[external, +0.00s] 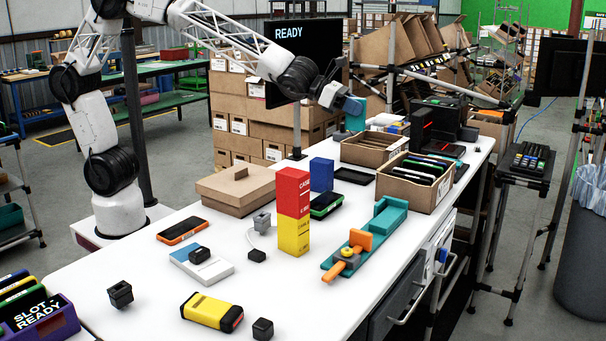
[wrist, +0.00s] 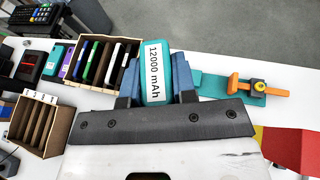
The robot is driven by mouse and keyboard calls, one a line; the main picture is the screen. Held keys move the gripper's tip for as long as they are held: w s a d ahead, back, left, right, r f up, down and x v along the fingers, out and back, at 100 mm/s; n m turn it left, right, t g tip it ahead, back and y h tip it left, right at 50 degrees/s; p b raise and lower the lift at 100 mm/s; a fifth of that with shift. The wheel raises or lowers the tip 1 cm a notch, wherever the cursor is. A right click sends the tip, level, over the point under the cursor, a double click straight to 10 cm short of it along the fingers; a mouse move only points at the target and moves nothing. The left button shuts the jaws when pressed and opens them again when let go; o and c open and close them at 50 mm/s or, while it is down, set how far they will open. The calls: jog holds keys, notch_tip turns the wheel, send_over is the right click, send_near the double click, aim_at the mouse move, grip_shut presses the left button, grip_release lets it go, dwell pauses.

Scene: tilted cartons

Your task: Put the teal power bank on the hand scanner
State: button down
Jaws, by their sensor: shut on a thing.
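The teal power bank (external: 356,120) is in my gripper (external: 350,106), high above the far part of the white table. In the wrist view my gripper (wrist: 156,88) has its blue fingers on both sides of the power bank (wrist: 181,70), and its white label reads "12000 mAh". The hand scanner is not certain to pick out. An orange handheld device with a dark screen (external: 181,231) lies flat at the left of the table, and a green-edged black device (external: 326,205) lies behind the red and yellow blocks. Both are well apart from the power bank.
A stacked red and yellow box tower (external: 293,210) and a blue box (external: 321,175) stand mid-table. A teal fixture with an orange clamp (external: 352,252) lies at right. Open cartons (external: 415,183) stand behind it. A closed brown carton (external: 237,188) sits back left.

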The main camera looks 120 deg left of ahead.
jog(key=s+d+r+m+h, duration=0.1)
jog(key=s+d+m+h, duration=0.2)
jog(key=d, duration=1.1)
jog(key=s+d+r+m+h, duration=0.1)
jog(key=d+m+h, duration=0.25)
jog(key=d, duration=1.15)
jog(key=s+d+f+m+g+h, duration=0.1)
jog(key=s+d+m+g+h, duration=0.2)
jog(key=s+d, duration=0.6)
jog(key=s+d+m+h, duration=0.3)
jog(key=s+d+h, duration=0.1)
jog(key=d, duration=0.9)
notch_tip(320, 180, down, 20)
jog(key=shift+r, duration=0.2)
jog(key=w+d, duration=0.2)
jog(key=w, duration=0.5)
jog(key=w+d+f, duration=0.1)
jog(key=w+d, duration=0.2)
jog(key=w, duration=0.5)
jog(key=shift+f, duration=0.25)
